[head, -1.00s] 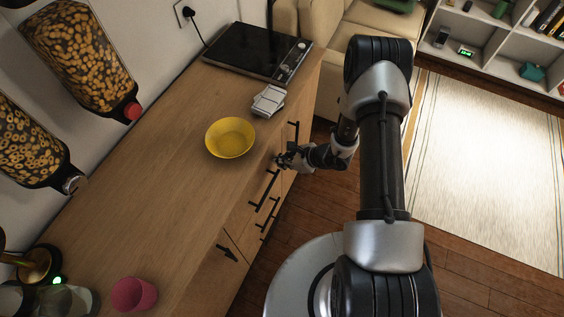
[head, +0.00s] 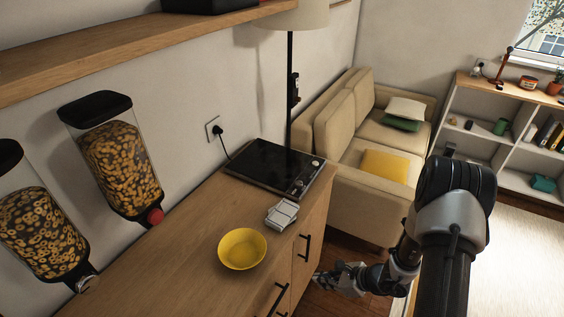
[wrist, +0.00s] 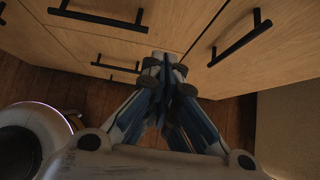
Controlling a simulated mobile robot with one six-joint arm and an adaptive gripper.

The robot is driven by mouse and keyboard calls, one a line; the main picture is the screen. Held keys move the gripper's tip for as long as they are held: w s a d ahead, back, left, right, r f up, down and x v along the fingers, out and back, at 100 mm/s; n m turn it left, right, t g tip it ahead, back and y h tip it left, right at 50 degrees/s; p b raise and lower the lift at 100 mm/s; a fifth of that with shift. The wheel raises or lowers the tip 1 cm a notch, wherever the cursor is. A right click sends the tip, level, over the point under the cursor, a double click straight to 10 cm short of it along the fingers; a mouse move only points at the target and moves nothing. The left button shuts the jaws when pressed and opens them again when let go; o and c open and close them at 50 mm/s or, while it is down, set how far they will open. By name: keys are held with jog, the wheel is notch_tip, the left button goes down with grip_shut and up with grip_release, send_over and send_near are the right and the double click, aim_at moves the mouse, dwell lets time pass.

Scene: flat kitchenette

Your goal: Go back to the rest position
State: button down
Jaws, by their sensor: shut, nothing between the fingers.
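My gripper (head: 322,279) is at the front of the wooden counter (head: 160,262), beside the drawer fronts and below the counter top's edge. In the wrist view its fingers (wrist: 164,66) are shut together with nothing between them. Behind the fingertips are the wooden drawer fronts with black bar handles (wrist: 98,17) (wrist: 240,42). The fingers look apart from the handles. My arm reaches in from the lower right of the head view.
On the counter stand a yellow bowl (head: 242,249), a small grey metal object (head: 282,213) and a black hob (head: 275,168). Cereal dispensers (head: 122,165) hang at the left. A beige sofa (head: 345,185) and a shelf (head: 510,140) stand beyond. Open floor lies right of the counter.

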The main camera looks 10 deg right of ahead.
jog(key=s+a+r+n+g, duration=0.1)
jog(key=a+r+n, duration=0.25)
jog(key=r, duration=0.45)
jog(key=s+a+r+n+g, duration=0.1)
jog(key=a+r+n, duration=0.1)
jog(key=r+n, duration=0.5)
jog(key=s+a+r+n+g, duration=0.1)
jog(key=s+a+r+n, duration=0.15)
jog(key=r, duration=0.75)
jog(key=s+d+r+n+t+h, duration=0.1)
jog(key=s+d+r+n+h, duration=0.1)
jog(key=s+r+n, duration=0.4)
jog(key=s+d+r+n+t+h, duration=0.1)
jog(key=s+d+r+n+h, duration=0.1)
jog(key=s+r+n+h, duration=0.3)
jog(key=shift+s+d+r+n, duration=0.25)
jog(key=shift+s+r+n, duration=0.35)
jog(key=shift+s+r, duration=1.6)
jog(key=shift+s+f, duration=0.55)
